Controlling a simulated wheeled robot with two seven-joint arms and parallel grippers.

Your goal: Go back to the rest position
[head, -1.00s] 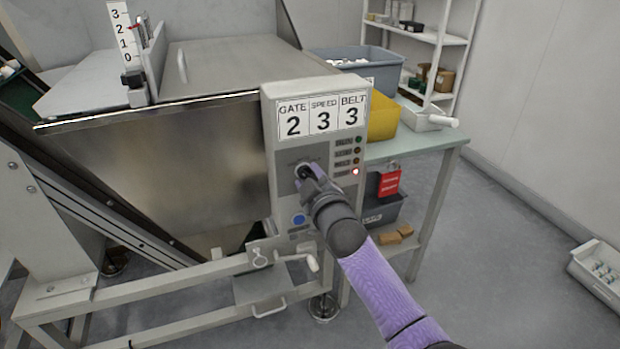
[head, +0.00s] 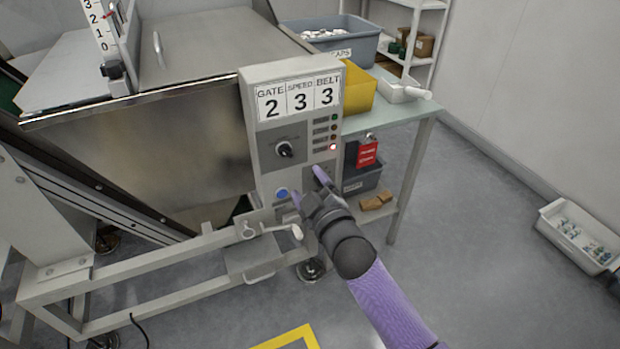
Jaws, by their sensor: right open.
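My right gripper (head: 308,184) is open and empty in front of the lower part of the control box (head: 257,160). Its purple fingers are spread, below and to the right of the black rotary knob (head: 284,149). It is apart from the knob. The box carries a card (head: 299,97) reading gate 2, speed 3, belt 3. My left gripper is out of view.
A crank handle (head: 290,232) juts from the machine frame below the box. A green-topped table (head: 405,110) with a grey bin (head: 338,47) and a yellow bin (head: 358,90) stands behind. A white tray (head: 553,229) lies on the floor at right. The floor between is clear.

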